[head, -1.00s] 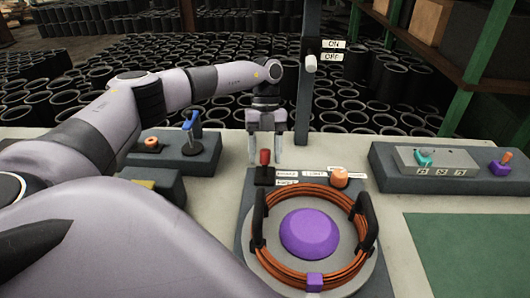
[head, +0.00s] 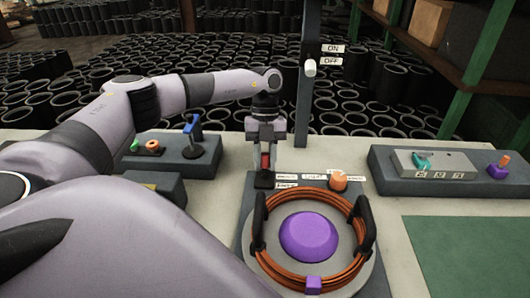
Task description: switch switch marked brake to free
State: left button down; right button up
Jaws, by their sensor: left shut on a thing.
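A red switch lever (head: 265,160) stands on a small black base (head: 264,180) at the back left of the grey coil panel (head: 247,213). My left gripper (head: 265,167) reaches down over it from behind and is shut on the lever. The fingers cover part of the lever, so its exact tilt is hard to tell. White labels (head: 287,178) lie just right of and in front of the switch; their words are too small to read surely. My right gripper is out of view.
An orange knob (head: 338,183) stands right of the labels. An orange cable coil (head: 265,243) surrounds a purple dome (head: 308,234) in front. A post (head: 306,110) with an ON/OFF switch rises just behind right. A blue-handled lever (head: 192,128) stands left. A green mat (head: 465,250) lies right.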

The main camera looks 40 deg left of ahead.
aim_at(264, 176)
pick_arm(q)
jog(key=shift+s+d+r+t+y+p, duration=0.2)
jog(key=shift+s+r+t+y+p, duration=0.25)
jog(key=shift+p, duration=0.8)
jog(key=shift+s+d+f+t+y+p, duration=0.1)
jog(key=shift+d+f+t+y+p, duration=0.1)
jog(key=shift+t+y+p, duration=0.3)
jog(key=shift+s+d+t+y, duration=0.15)
jog(key=shift+t+y, duration=0.1)
jog(key=shift+t, duration=0.3)
jog(key=shift+s+d+f+t+y+b, duration=0.3)
jog(key=shift+t+y+b, duration=0.4)
jog(key=shift+b, duration=0.2)
jog(key=shift+s+d+t+y+b, duration=0.15)
jog(key=shift+t+y+b, duration=0.4)
jog(key=shift+b, duration=0.35)
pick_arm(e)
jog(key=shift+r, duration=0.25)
pick_arm(q)
jog(key=shift+r, duration=0.1)
jog(key=c, duration=0.9)
grip_release()
jog(key=shift+s, duration=0.1)
